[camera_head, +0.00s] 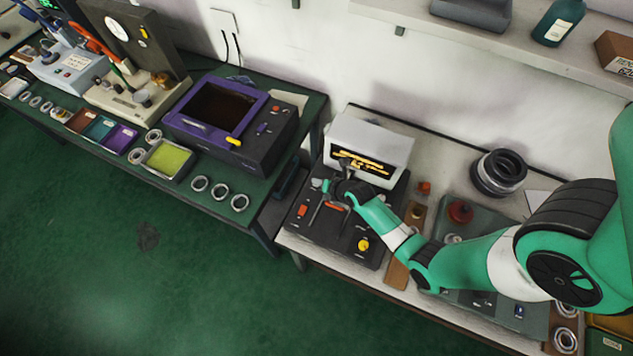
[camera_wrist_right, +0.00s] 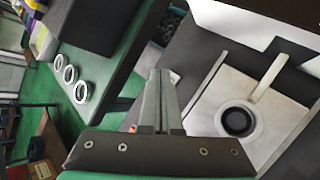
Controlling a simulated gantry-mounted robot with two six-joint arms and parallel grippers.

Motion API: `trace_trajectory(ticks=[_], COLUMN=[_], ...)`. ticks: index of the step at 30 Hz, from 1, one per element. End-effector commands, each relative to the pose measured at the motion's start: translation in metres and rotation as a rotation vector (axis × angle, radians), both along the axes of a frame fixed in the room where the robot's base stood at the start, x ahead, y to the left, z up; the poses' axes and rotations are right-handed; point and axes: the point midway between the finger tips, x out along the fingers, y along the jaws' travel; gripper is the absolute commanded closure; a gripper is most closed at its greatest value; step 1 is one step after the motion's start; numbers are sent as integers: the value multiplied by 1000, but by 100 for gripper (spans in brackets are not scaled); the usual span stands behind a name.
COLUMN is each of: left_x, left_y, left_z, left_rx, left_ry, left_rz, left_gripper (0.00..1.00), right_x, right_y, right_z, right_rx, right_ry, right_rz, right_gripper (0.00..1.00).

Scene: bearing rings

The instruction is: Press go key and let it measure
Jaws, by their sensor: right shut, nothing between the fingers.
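The measuring device (camera_head: 335,238) is a black console with a white-framed display box (camera_head: 372,146) at its back, showing yellow marks. Its front has an orange key (camera_head: 302,211) at the left and a yellow knob (camera_head: 363,244) at the right. My right gripper (camera_head: 327,188) is over the left-middle of the console, its fingers shut and empty. Its shut fingers also show in the right wrist view (camera_wrist_right: 158,78), with a bit of orange beside them. A ring with a dark centre (camera_wrist_right: 238,121) sits on a pale plate there. I cannot tell whether the fingertips touch a key. My left gripper is out of view.
A purple-framed screen unit (camera_head: 225,112) stands on the green bench to the left, with loose metal rings (camera_head: 220,191) along its front edge. Dark stacked rings (camera_head: 498,172) stand to the right. A gap separates the two benches.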

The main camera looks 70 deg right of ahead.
Motion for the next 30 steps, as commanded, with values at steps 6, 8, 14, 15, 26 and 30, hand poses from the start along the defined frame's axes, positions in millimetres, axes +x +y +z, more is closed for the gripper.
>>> trace_trajectory(ticks=[6,8,14,15,26,30], left_x=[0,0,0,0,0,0], left_y=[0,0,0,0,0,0], left_z=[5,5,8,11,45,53], left_rx=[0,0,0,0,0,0], left_ry=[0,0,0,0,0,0], left_rz=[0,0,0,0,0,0], left_gripper=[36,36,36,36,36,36], right_x=[0,0,0,0,0,0], right_y=[0,0,0,0,0,0], right_z=[6,6,9,12,50,58], right_rx=[0,0,-1,-1,-1,-1], right_ry=[0,0,0,-1,-1,0], right_rz=[0,0,-1,0,0,-1], right_gripper=[100,100,100,100,100,100])
